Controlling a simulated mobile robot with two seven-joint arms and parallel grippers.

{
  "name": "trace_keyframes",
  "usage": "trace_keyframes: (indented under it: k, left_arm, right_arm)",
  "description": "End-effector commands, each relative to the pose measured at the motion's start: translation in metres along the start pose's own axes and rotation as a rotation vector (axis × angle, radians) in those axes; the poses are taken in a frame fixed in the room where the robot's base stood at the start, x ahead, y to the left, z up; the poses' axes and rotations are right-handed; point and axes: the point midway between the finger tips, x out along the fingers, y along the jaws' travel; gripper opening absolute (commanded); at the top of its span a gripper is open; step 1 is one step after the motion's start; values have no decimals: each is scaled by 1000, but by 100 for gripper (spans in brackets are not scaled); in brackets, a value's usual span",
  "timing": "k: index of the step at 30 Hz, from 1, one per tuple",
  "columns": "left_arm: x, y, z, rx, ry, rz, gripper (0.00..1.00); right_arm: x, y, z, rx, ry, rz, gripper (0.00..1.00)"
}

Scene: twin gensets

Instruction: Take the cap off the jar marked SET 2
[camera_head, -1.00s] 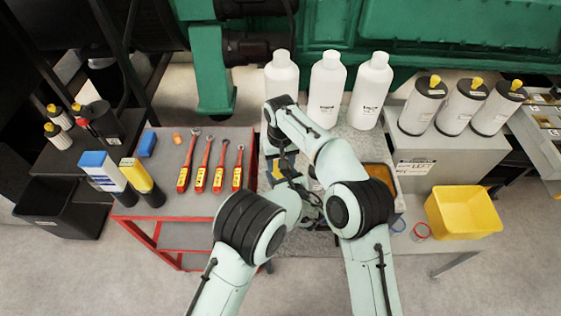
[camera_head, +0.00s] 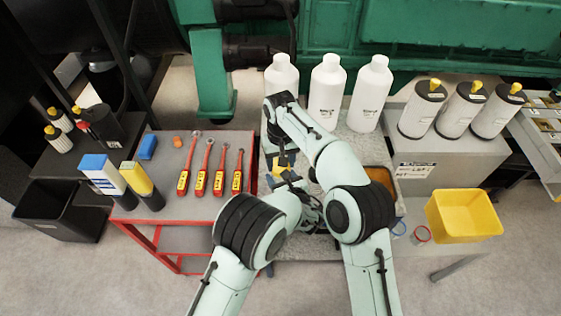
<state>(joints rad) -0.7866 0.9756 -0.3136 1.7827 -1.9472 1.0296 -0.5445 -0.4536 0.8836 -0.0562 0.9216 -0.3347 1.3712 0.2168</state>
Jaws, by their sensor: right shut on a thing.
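My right gripper (camera_head: 280,158) is over the middle work surface, shut on a small yellow piece that looks like a cap (camera_head: 284,162). My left gripper (camera_head: 292,178) is just below it, largely hidden by the arms; I cannot tell its jaw state. A jar under or between the grippers is not clearly visible, and I cannot read a SET 2 mark anywhere.
Three white bottles (camera_head: 327,90) stand behind my arms. Several canisters with yellow tops (camera_head: 462,108) stand at right, above a yellow bin (camera_head: 462,215). Red-handled tools (camera_head: 202,180) lie on the red-framed cart (camera_head: 170,200) at left. A black bin (camera_head: 60,212) stands farther left.

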Motion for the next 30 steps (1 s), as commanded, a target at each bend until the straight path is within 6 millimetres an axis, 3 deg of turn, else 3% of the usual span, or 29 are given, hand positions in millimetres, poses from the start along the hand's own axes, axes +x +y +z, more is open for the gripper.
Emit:
trace_keyframes:
  k: [6, 15, 23, 24, 26, 30]
  left_arm:
    - [0, 0, 0, 0, 0, 0, 0]
    - [0, 0, 0, 0, 0, 0, 0]
    - [0, 0, 0, 0, 0, 0, 0]
    - [0, 0, 0, 0, 0, 0, 72]
    - [0, 0, 0, 0, 0, 0, 91]
    - [0, 0, 0, 0, 0, 0, 92]
  right_arm:
    - [-4, 0, 0, 0, 2, 0, 19]
    - [-37, 0, 0, 1, 2, 0, 19]
    - [-40, 0, 0, 0, -1, 0, 19]
    - [-40, 0, 0, 0, -1, 0, 19]
    - [-40, 0, 0, 0, 0, 0, 19]
    - [-40, 0, 0, 0, 0, 0, 19]
